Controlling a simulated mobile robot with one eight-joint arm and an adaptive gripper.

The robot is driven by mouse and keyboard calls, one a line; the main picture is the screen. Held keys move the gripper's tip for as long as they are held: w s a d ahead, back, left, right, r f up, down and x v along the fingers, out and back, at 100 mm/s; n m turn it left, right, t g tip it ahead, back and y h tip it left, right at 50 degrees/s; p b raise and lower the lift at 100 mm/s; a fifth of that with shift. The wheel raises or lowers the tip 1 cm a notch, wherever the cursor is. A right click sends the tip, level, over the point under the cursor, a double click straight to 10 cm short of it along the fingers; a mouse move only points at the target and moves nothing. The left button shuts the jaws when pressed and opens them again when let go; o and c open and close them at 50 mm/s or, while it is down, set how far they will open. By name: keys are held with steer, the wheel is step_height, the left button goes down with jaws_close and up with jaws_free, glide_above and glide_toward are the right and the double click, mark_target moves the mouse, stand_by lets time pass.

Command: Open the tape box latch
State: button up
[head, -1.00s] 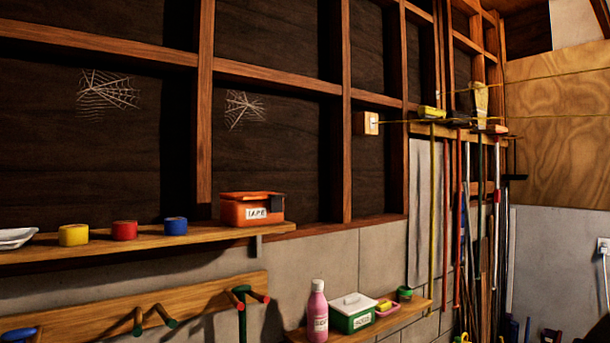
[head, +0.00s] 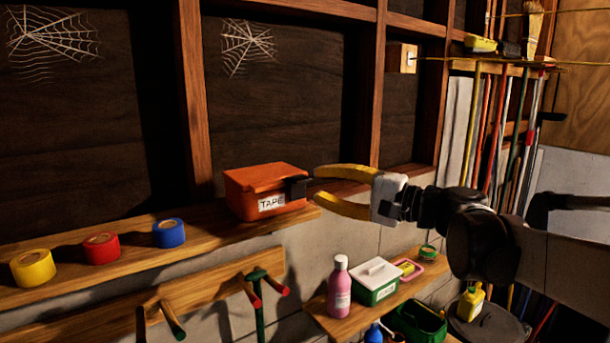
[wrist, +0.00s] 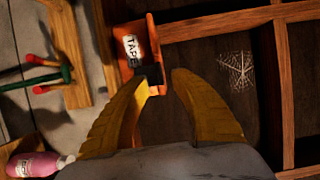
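The orange tape box (head: 240,200) sits on the upper wooden shelf with its lid down and a white TAPE label on its front. Its black latch (head: 297,189) sticks out at the box's right end. My gripper (head: 318,188) is just right of the latch, its yellow fingers spread and pointing at it. In the wrist view, the box (wrist: 140,22) is beyond my fingertips (wrist: 162,80). The dark latch (wrist: 152,74) shows near the left fingertip there. I cannot tell whether that finger touches it. Nothing is held between the fingers.
Yellow (head: 33,268), red (head: 101,248) and blue (head: 169,233) tape rolls stand left of the box on the shelf (head: 215,238). Below are pegs, a pink bottle (head: 339,287) and a green-and-white box (head: 376,281). A stud wall (head: 195,100) is close behind the box.

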mark_target(306, 181)
steer(key=x, duration=0.3)
steer(key=shift+w+p, duration=0.2)
steer(key=shift+p, duration=0.1)
steer(key=shift+w+a, duration=0.1)
steer(key=shift+a, duration=0.3)
steer(key=shift+w, duration=0.1)
jaws_close()
